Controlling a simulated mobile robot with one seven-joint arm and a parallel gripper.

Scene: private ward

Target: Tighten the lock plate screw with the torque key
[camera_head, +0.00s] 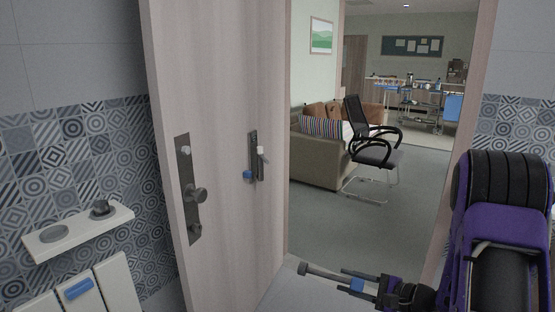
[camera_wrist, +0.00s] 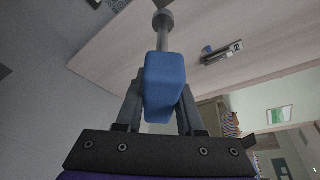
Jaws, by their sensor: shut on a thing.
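My gripper (camera_head: 357,284) is shut on the blue grip of the torque key at the lower right of the head view. The key's grey shaft and wider round end (camera_head: 303,268) point left, in the air, clear of the door. In the wrist view the blue grip of the key (camera_wrist: 164,85) sits between the two fingers, its shaft pointing away toward the top. A dark lock plate (camera_head: 190,215) with a round knob and a small pale knob is on the door's face. A second narrow dark plate (camera_head: 254,150), with white and blue parts, is farther right. I cannot make out a screw clearly.
The wooden door (camera_head: 225,100) stands open beside a doorway. A white shelf (camera_head: 100,222) with a dark knob-like object is on the tiled wall at left. Beyond the doorway are a black chair (camera_head: 375,155), a sofa (camera_head: 320,165) and open grey floor (camera_head: 340,225).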

